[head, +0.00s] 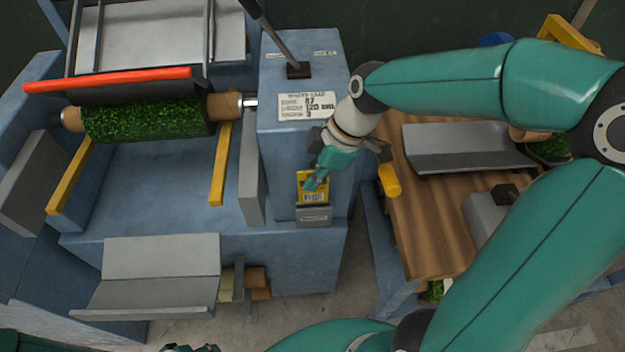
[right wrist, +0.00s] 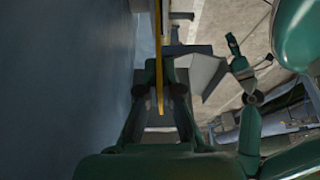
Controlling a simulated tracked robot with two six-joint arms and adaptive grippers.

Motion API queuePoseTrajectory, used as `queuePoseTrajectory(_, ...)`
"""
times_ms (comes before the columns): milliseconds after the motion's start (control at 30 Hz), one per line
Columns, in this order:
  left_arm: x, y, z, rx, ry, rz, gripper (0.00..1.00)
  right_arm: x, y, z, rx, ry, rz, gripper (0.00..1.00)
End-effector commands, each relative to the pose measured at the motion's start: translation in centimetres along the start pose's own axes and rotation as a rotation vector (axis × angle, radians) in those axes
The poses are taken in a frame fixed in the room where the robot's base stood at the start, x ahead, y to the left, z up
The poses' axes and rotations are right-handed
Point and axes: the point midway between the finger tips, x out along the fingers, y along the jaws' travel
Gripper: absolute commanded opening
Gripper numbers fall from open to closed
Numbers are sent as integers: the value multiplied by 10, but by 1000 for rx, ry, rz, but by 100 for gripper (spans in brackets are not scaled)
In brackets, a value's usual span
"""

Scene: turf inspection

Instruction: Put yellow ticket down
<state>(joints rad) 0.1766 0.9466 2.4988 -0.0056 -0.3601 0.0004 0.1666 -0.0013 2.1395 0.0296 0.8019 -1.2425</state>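The yellow ticket (head: 316,188) with a white printed label stands against the front of the blue machine post. Its lower end is at the grey ticket holder (head: 314,215); I cannot tell how far it sits inside. My right gripper (head: 318,176) is at the ticket's upper part, its fingers closed on it. In the right wrist view the ticket (right wrist: 159,75) shows edge-on as a thin yellow strip between the fingers. My left gripper (right wrist: 247,58) hangs low, away from the ticket, its fingers apart and empty; only its tips show at the bottom edge of the head view.
A white printed plate (head: 306,107) and a lever (head: 285,45) are on the post above. A green turf roll (head: 150,120) lies on the machine at left. A wooden slatted table (head: 425,220) with grey trays stands at right. A yellow cylinder (head: 389,180) is close beside my right gripper.

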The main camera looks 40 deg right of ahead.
Motion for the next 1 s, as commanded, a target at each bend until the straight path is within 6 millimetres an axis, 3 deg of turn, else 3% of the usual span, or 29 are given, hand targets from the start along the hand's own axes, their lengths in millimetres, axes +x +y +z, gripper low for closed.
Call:
queuePoseTrajectory(100,0,0,0,0,0,0,40,10,-1,4,1,0,-1,0)
queuePoseTrajectory(967,14,-5,0,0,0,0,40,22,0,8,0,1,1,0)
queuePoseTrajectory(1000,14,-5,0,0,0,0,40,22,0,8,0,1,1,10)
